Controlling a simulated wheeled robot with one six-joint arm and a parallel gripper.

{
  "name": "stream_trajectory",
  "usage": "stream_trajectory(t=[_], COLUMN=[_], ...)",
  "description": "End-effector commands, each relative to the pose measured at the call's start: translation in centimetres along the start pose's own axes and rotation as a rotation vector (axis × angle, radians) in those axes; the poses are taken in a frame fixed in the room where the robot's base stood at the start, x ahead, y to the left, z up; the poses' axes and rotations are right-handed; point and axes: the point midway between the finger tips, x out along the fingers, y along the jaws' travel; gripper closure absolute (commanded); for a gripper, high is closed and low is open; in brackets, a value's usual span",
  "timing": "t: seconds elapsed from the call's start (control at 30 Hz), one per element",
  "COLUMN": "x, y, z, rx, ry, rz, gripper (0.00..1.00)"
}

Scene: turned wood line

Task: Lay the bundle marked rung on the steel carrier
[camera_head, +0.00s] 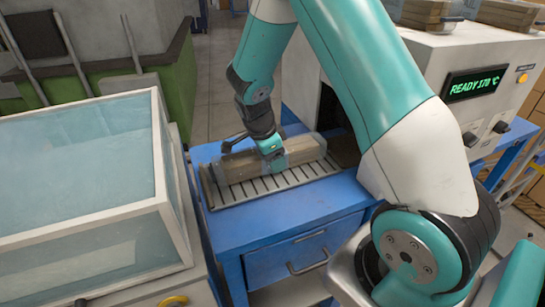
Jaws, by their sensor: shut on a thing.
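My gripper (266,149) is shut around a long wrapped wooden bundle (303,149) near its middle. The bundle lies lengthwise along the slatted steel carrier (216,199) on a blue cabinet. It appears to be at or just above the slats; I cannot tell whether it touches them. No marking on the bundle can be read from here. My gripper's fingers partly hide its middle.
The blue cabinet (283,227) has drawers in front. A glass-topped case (78,180) stands close on the left. A grey machine (440,58) with a green "READY" display (477,84) stands on the right, bundles on top (430,12). A green bench (178,92) is behind.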

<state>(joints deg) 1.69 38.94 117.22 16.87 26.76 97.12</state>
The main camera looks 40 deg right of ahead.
Motion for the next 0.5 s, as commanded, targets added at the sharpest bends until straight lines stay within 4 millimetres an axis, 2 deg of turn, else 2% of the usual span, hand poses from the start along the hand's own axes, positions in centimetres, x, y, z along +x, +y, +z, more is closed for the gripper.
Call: stream_trajectory(t=[0.03, 0.07, 0.17, 0.5], x=[0.25, 0.29, 0.19, -0.33], y=[-0.02, 0.0, 0.0, 0.0], z=[0.07, 0.09, 0.06, -0.08], rx=[0.0, 0.0, 0.0, 0.0], ry=[0.0, 0.0, 0.0, 0.0], rz=[-0.001, 0.0, 0.0, 0.0], gripper=[0.79, 0.38, 0.15, 0.15])
